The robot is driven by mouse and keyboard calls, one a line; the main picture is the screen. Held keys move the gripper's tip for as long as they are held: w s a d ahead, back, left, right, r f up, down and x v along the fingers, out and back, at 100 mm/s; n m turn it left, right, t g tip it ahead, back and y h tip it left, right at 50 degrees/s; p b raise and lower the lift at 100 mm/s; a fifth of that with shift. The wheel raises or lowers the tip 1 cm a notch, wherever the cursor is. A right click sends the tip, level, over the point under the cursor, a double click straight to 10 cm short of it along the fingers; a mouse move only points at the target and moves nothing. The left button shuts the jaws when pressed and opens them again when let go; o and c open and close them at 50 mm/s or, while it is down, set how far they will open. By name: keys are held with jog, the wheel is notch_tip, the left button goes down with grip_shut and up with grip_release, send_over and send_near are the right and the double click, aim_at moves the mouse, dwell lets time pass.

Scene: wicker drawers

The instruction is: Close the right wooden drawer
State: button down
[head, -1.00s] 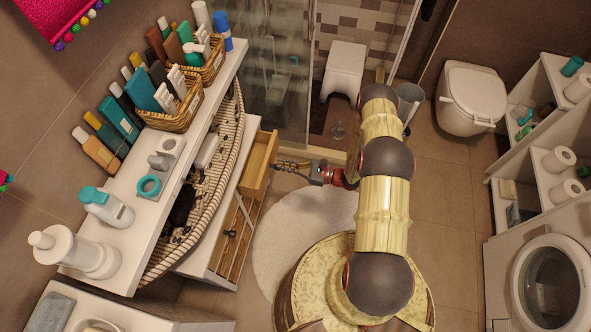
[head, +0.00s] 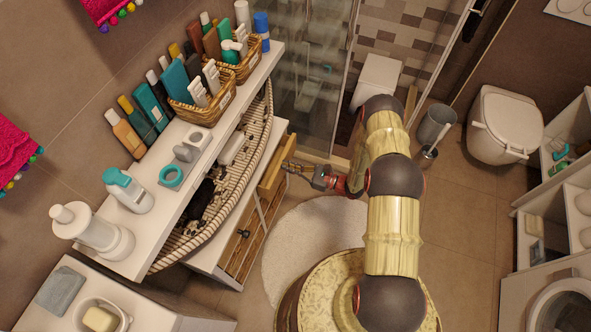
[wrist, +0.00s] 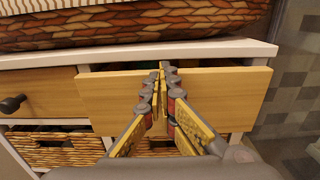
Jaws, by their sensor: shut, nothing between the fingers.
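The right wooden drawer (wrist: 228,97) stands slightly open in the wrist view, its light wood front proud of the white cabinet. A dark gap shows above its front, with a bit of green inside. In the head view the drawer (head: 272,163) sticks out a little at the cabinet's far end. My gripper (wrist: 162,70) is shut and empty, its fingertips at the top middle of the drawer front. Whether they touch it is unclear. The gripper (head: 289,167) also shows beside the drawer front in the head view. No knob of this drawer shows; my fingers cover its middle.
The left wooden drawer (wrist: 42,92), with a dark knob, looks closed. Wicker drawers (wrist: 52,148) lie below. A striped basket (head: 247,160) sits on the cabinet under a white shelf (head: 150,215) with bottles. A round rug (head: 300,240) and open floor lie to the right.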

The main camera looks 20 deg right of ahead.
jog(key=shift+w+a, duration=0.3)
jog(key=shift+a, duration=0.05)
